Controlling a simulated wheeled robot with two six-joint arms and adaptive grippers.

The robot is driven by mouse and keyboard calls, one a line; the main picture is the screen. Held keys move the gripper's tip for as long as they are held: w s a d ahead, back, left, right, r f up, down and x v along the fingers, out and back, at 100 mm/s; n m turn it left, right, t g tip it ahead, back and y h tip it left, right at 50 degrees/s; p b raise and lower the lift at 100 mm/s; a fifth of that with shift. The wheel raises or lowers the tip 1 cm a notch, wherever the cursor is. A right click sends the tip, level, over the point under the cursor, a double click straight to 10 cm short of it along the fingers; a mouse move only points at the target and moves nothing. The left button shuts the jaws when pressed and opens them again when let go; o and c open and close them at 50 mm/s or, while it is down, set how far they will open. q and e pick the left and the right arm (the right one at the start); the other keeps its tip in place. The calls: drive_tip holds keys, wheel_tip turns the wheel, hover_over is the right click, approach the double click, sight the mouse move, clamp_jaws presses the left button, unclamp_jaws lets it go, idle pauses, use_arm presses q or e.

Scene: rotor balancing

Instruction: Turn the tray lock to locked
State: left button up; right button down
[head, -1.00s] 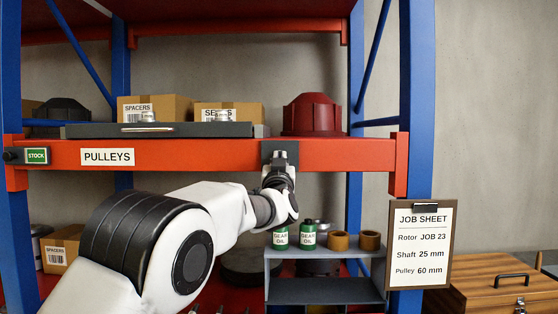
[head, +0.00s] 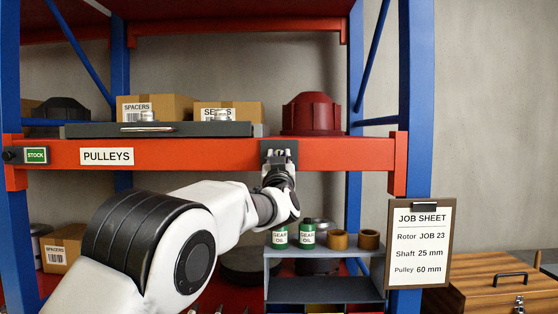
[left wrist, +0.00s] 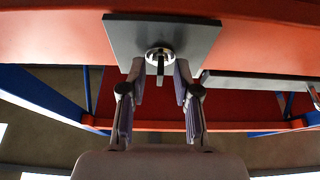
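The tray lock is a dark square plate (head: 291,145) on the orange shelf beam, below the right end of the grey tray (head: 90,131). In the left wrist view the lock plate (left wrist: 195,38) carries a round silver knob (left wrist: 159,55) with a narrow bar, which points straight down in that picture. My left gripper (head: 279,157) is right in front of the plate. In the left wrist view its fingers (left wrist: 160,72) are apart, one on each side of the knob, with visible gaps to the bar. My right gripper is not in view.
The orange beam (head: 210,153) carries a PULLEYS label (head: 107,157) and a green STOCK tag (head: 36,156). Below the gripper is a grey rack (head: 325,288) with oil bottles and brown rings. A job sheet (head: 421,243) hangs at the right.

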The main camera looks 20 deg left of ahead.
use_arm(q)
drive_tip(key=v, duration=1.2)
